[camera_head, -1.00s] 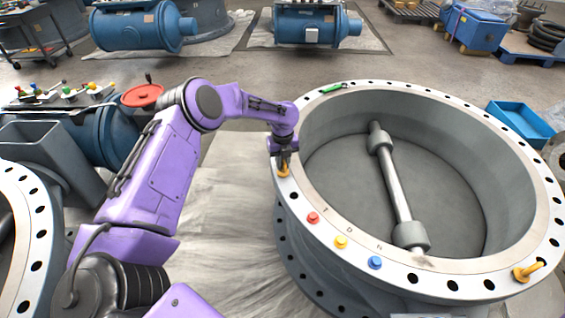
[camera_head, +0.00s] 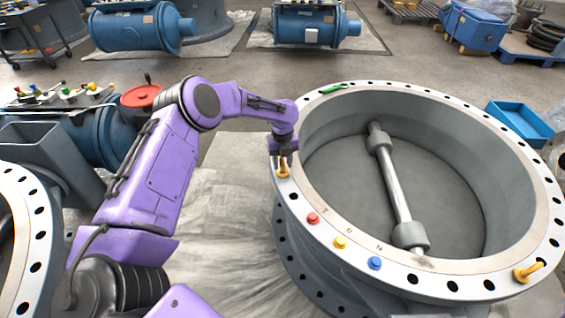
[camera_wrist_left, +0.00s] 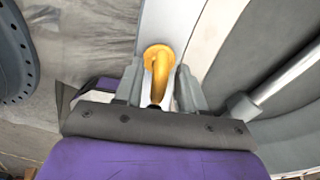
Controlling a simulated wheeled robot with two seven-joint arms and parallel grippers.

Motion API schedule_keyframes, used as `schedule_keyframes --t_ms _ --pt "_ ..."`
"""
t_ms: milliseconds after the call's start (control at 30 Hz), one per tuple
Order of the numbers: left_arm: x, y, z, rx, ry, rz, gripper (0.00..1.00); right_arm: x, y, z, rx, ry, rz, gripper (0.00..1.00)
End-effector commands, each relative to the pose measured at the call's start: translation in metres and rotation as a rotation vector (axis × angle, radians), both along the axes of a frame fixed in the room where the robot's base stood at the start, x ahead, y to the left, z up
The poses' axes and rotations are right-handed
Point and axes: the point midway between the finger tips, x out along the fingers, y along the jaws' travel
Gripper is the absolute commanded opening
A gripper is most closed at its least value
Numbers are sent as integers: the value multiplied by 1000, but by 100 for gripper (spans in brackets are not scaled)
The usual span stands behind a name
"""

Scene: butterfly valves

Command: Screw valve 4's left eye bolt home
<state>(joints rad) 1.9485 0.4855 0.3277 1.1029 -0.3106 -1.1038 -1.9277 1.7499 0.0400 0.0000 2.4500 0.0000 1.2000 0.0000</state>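Valve 4 (camera_head: 322,222) is the large round grey flanged body at right. Its left eye bolt (camera_head: 283,172), yellow-orange, stands in the left side of the flange rim. It also shows in the left wrist view (camera_wrist_left: 158,58), its round collar at the flange face. My left gripper (camera_head: 285,158) is right above this bolt, pointing down. In the left wrist view my left gripper's fingers (camera_wrist_left: 158,88) stand apart on both sides of the bolt, with gaps between. A second yellow eye bolt (camera_head: 528,272) sits at the front right of the rim. My right gripper is not in view.
Red (camera_head: 313,218), yellow (camera_head: 341,242) and blue (camera_head: 375,263) knobs stand on the front left rim, and a green piece (camera_head: 331,89) lies at its back. A blue bin (camera_head: 520,122) is behind at right. Another flange (camera_head: 40,215) is at left.

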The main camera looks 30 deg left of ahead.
Motion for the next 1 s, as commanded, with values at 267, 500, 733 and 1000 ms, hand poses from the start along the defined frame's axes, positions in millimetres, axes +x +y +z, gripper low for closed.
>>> schedule_keyframes --t_ms 267,500,733,1000 --pt "1 0 68 0 -5 -1 40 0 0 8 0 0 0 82" --pt "1 0 96 0 -1 0 40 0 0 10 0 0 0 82" --pt "1 0 97 -1 -1 0 40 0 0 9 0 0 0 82" --pt "1 0 97 0 -1 0 40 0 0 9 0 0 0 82"
